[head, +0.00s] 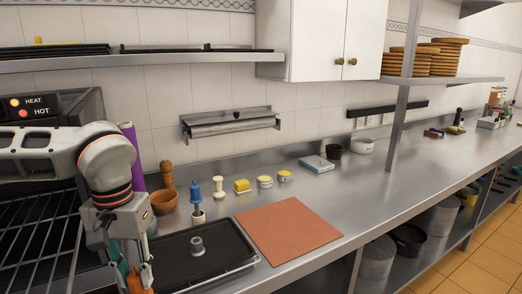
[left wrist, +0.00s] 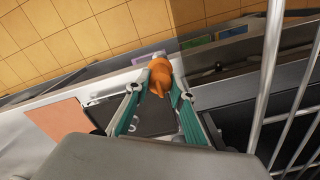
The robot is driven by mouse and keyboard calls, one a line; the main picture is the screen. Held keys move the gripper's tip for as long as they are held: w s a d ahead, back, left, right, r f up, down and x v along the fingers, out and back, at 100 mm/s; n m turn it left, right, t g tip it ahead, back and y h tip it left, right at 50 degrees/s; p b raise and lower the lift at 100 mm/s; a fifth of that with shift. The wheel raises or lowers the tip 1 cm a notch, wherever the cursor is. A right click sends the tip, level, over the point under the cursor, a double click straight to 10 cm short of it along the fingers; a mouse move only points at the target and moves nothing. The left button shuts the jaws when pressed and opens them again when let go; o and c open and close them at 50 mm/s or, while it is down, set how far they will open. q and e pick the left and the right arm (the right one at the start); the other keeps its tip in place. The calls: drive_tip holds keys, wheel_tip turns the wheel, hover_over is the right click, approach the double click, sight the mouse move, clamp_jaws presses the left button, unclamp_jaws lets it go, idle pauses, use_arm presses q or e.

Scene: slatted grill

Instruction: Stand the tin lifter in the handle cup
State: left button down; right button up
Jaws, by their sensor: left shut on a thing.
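My left gripper (head: 134,272) hangs at the left, over the near left end of the dark tray. It is shut on an orange piece, seemingly the tin lifter (left wrist: 160,74), held between both green fingertips in the left wrist view. Only its orange part shows clearly; the rest is hidden or too small to tell. A small pale cup (head: 198,217) with a blue-handled tool (head: 195,194) upright in it stands behind the tray; it may be the handle cup. A short grey cylinder (head: 197,246) stands on the tray. The gripper is apart from both.
The dark tray (head: 228,264) lies beside a terracotta mat (head: 287,231). A wooden bowl (head: 164,203) and several small yellow and white items (head: 242,186) stand behind. The slatted grill (head: 42,243) is at the left, its bars close in the left wrist view. The counter is clear right of the mat.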

use_arm(q)
drive_tip(key=shift+r, duration=2.5)
drive_tip(key=shift+f, duration=0.15)
